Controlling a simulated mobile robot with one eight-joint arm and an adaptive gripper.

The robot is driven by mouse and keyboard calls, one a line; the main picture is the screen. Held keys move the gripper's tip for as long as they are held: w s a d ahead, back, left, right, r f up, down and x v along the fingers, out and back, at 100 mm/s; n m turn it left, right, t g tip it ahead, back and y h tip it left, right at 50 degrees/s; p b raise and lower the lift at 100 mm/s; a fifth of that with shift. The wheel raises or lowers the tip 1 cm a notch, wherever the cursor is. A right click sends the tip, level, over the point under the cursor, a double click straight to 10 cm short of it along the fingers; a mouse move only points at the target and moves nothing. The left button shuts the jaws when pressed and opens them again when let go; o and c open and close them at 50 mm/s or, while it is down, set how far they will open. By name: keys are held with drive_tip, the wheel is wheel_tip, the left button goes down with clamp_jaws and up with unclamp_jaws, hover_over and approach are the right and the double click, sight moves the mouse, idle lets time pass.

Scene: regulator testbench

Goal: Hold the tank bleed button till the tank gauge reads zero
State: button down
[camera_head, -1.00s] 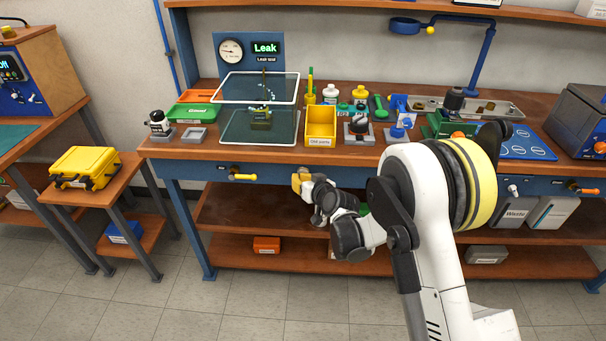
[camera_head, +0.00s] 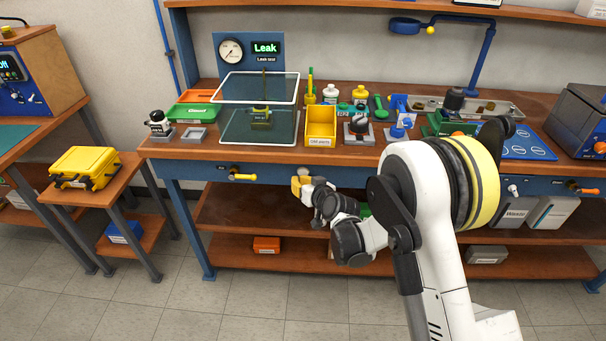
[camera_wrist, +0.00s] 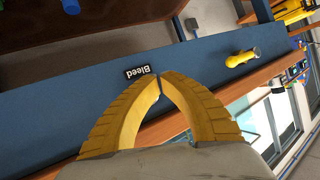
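My gripper (camera_head: 301,180) is at the blue front rail of the bench, below the yellow bin. In the wrist view its two yellow fingers (camera_wrist: 161,79) are shut, tips together, against or very near the rail beside a black "Bleed" label (camera_wrist: 139,72). The bleed button itself is not seen; the fingertips seem to cover its place. The round white gauge (camera_head: 231,51) is on the blue backboard next to a lit "Leak" sign (camera_head: 265,48). Its needle is too small to read surely. The glass-sided tank (camera_head: 260,127) stands below, with a small brass-coloured part inside and no bubbles visible.
A yellow handle (camera_head: 243,177) sticks out of the rail left of my gripper; it also shows in the wrist view (camera_wrist: 241,58). A yellow bin (camera_head: 320,128) stands above on the bench. The lower shelf (camera_head: 230,209) lies beneath the rail.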

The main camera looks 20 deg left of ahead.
drive_tip(key=shift+s, duration=0.3)
drive_tip(key=s, duration=0.2)
drive_tip(key=s+d, duration=0.1)
drive_tip(key=s, duration=0.1)
drive_tip(key=shift+s+d, duration=0.1)
drive_tip(key=shift+s, duration=0.25)
idle(0.4)
drive_tip(key=s+d+r+m+h, duration=0.1)
drive_tip(key=s+d+r+h, duration=0.15)
drive_tip(key=d+r, duration=0.75)
drive_tip(key=s+d+r+m+h, duration=0.25)
drive_tip(key=d+r, duration=0.55)
drive_tip(key=d, duration=0.4)
drive_tip(key=s+d+m+g+h, duration=0.2)
drive_tip(key=s+d+m+h, duration=0.1)
drive_tip(key=s+d, duration=1.6)
drive_tip(key=s+h, duration=0.1)
drive_tip(key=s, duration=0.3)
drive_tip(key=shift+d+r+g, duration=0.2)
drive_tip(key=shift+r+g, duration=0.1)
drive_tip(key=shift+r, duration=0.1)
